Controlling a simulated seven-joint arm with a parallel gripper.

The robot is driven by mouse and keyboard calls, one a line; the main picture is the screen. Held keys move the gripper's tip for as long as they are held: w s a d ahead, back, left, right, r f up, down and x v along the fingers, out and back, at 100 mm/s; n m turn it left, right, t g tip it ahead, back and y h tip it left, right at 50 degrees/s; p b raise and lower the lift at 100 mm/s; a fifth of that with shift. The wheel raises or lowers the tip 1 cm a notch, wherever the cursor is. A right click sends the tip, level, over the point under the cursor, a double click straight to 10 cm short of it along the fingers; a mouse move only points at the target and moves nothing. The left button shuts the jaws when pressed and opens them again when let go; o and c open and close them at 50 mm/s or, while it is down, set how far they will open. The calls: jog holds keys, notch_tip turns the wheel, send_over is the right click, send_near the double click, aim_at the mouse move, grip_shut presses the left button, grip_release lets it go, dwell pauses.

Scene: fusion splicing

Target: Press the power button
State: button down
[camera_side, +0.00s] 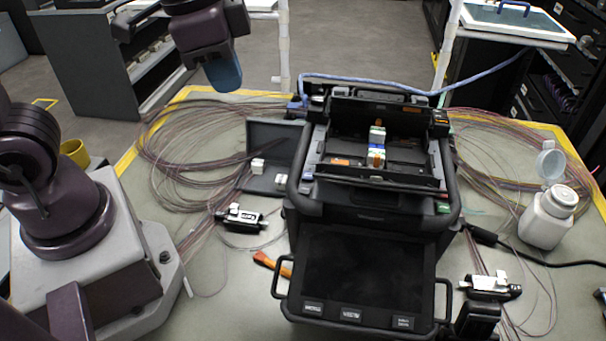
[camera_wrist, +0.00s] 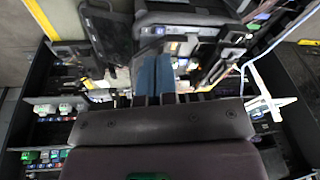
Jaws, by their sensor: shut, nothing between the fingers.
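The black fusion splicer (camera_side: 365,215) stands on the table with its lid open and its dark screen (camera_side: 363,280) tilted toward the front. Several small labelled keys (camera_side: 351,314) run along the screen's lower edge. A small green patch (camera_side: 443,207) shows on its right side; I cannot tell which of these is the power button. My gripper (camera_side: 223,75), with blue fingers, is shut and empty. It is raised behind and left of the splicer, well apart from it. Its fingers also show in the wrist view (camera_wrist: 155,75), with part of the splicer (camera_wrist: 185,17) beyond them.
Coiled fibres (camera_side: 190,150) lie left of the splicer and more lie right. A white bottle (camera_side: 546,218) with its cap open stands at right. Small fibre holders (camera_side: 240,218) lie on both sides. A blue cable (camera_side: 400,90) crosses behind the splicer.

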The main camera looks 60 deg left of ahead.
aim_at(303, 189)
jog(key=w+d+f+m+g, duration=0.1)
jog(key=w+d+m, duration=0.2)
jog(key=m, duration=0.7)
jog(key=w+d+f+m+g, duration=0.1)
jog(key=w+d+m, duration=0.2)
jog(key=m, duration=0.8)
jog(key=shift+w+d+f, duration=0.2)
jog(key=shift+w+d, duration=0.15)
jog(key=shift+w, duration=0.2)
notch_tip(303, 189, down, 14)
jog(key=shift+f, duration=0.1)
